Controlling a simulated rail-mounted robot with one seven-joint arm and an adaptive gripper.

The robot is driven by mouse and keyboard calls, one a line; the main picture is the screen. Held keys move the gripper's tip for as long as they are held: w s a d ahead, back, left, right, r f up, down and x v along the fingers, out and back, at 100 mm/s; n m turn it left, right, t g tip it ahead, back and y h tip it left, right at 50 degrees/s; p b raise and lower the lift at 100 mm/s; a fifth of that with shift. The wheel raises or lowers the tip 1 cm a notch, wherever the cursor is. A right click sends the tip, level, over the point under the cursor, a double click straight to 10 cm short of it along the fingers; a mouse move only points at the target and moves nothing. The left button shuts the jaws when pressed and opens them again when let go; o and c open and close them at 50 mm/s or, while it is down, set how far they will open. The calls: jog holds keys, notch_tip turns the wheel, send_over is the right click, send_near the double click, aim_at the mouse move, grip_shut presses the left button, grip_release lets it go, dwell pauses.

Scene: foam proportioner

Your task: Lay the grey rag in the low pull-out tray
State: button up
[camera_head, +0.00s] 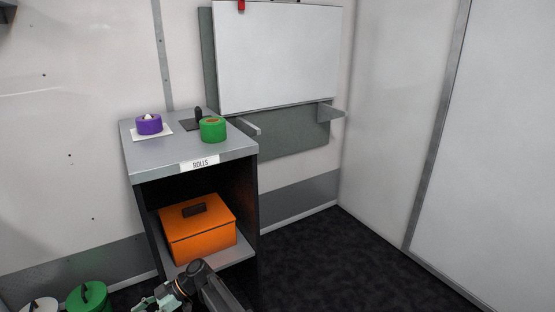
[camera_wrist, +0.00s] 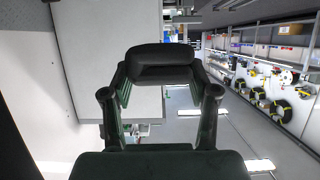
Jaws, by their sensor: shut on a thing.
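In the wrist view my gripper (camera_wrist: 160,82) is shut on a dark, rounded thing (camera_wrist: 160,55) that spans the space between its fingers. I cannot tell from its look whether this is the grey rag. No other grey rag shows. No low pull-out tray can be made out for certain; the grey shelf (camera_head: 236,252) low in the open cabinet (camera_head: 143,165) bears an orange box (camera_head: 202,243).
The cabinet top, labelled ROLLS, carries a purple roll (camera_head: 149,126), a green roll (camera_head: 213,131) and a small black thing (camera_head: 198,114). A white panel (camera_head: 275,55) hangs on the wall behind. Dark floor (camera_head: 330,265) right of the cabinet is clear.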

jog(key=w+d+r+m+t+h, duration=0.4)
jog(key=w+d+r+m+t, duration=0.5)
jog(key=d, duration=1)
jog(key=w+d+r+m+t+h, duration=0.6)
jog(key=d+r, duration=0.5)
jog(key=d, duration=0.9)
jog(key=w+d+r+m+t+h, duration=0.2)
jog(key=w+d+r+m+t, duration=0.55)
jog(key=d, duration=1.15)
notch_tip(320, 180, up, 35)
jog(key=m+g+p, duration=0.1)
jog(key=m+p, duration=0.1)
jog(key=p, duration=3.1)
jog(key=shift+w+g, duration=0.35)
jog(key=shift+p, duration=0.5)
